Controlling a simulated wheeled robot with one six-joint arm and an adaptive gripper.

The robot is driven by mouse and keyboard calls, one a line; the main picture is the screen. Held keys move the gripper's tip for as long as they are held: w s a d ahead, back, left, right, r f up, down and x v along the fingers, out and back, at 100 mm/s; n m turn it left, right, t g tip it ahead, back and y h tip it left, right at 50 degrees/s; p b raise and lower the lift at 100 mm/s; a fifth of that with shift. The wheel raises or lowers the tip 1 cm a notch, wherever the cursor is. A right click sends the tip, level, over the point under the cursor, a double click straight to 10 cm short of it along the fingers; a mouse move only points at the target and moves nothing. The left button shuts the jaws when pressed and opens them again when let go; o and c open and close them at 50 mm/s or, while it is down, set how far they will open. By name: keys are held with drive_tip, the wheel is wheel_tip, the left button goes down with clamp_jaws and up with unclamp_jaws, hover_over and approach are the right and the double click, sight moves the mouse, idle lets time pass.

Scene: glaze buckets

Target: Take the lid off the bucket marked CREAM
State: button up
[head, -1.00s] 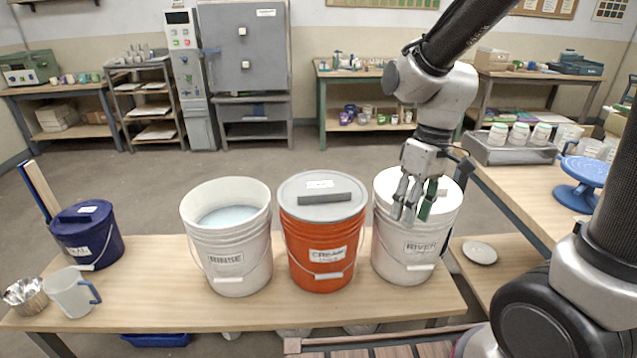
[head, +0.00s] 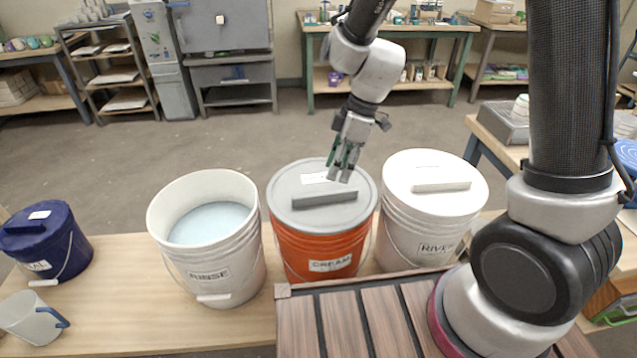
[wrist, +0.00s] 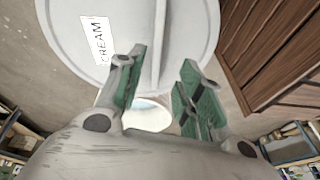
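The orange bucket (head: 318,250) marked CREAM stands on the table between two white buckets. Its grey lid (head: 290,212) is on, with a raised bar handle (head: 324,198) across it and a white label. My gripper (head: 343,172) is above the back part of this lid, pointing down, apart from the handle as far as I can tell. In the wrist view the gripper (wrist: 155,90) has its green-padded fingers spread, with nothing between them. The lid (wrist: 80,40) fills the top of that view, its bar running up from between the fingers and its label reading CREAM.
The open white RINSE bucket (head: 160,225) holds pale liquid at left. The lidded white RIVER bucket (head: 410,235) is close on the right. A navy bucket (head: 50,245) and a mug (head: 30,318) stand farther left on the wooden table (head: 130,310).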

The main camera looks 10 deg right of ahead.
sight(326, 193)
drive_tip(key=shift+w+a+n, duration=0.1)
drive_tip(key=shift+w+n, duration=0.2)
drive_tip(key=shift+n, duration=0.7)
drive_tip(key=shift+f, duration=0.15)
drive_tip(key=x, duration=0.7)
drive_tip(key=shift+a+f, duration=0.2)
drive_tip(key=shift+a, duration=0.05)
drive_tip(key=shift+f, duration=0.1)
clamp_jaws()
